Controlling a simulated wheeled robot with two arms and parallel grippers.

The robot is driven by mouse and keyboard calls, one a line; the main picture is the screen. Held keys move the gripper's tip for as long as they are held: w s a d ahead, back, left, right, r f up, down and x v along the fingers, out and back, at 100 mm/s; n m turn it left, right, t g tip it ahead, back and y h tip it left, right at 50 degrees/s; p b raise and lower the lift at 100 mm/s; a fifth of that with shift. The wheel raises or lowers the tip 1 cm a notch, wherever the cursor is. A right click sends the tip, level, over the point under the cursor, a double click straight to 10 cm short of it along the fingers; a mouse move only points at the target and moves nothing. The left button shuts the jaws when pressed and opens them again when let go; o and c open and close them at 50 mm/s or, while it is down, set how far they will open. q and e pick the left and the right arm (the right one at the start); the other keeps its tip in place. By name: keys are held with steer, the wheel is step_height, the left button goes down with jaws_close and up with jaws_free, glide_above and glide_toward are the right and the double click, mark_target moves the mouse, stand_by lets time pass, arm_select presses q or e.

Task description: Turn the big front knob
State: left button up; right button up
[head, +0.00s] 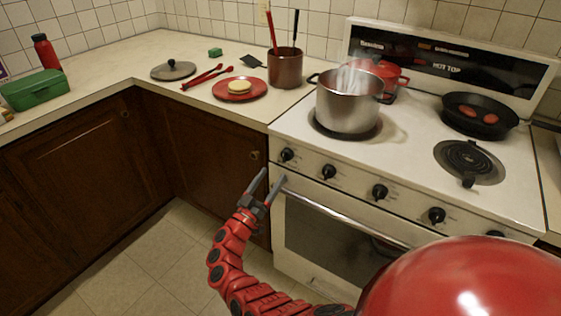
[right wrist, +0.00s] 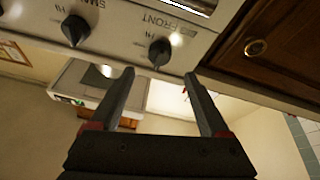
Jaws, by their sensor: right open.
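A row of black knobs runs along the stove's front panel in the head view. The leftmost knob (head: 287,155) is closest to the wooden cabinet, and it also shows in the right wrist view (right wrist: 159,53) beside a label ending in "FRONT". The knob beside it (head: 328,172) shows there too (right wrist: 75,30), near a label reading about "SMALL". My right gripper (head: 273,176) is open and empty, just below and left of the leftmost knob. In the right wrist view its fingers (right wrist: 158,75) point toward that knob, apart from it. My left gripper is not in view.
The oven handle (head: 345,215) runs below the knobs. A steaming pot (head: 347,105) and a pan (head: 480,113) stand on the stove. The left counter holds a red plate (head: 223,92), a lid (head: 173,69) and a green box (head: 35,90). The floor before the cabinets is clear.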

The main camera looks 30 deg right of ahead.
mark_target(286, 155)
steer(key=x, duration=0.7)
steer(key=shift+c, duration=0.2)
jaws_close()
steer(key=shift+f, duration=0.1)
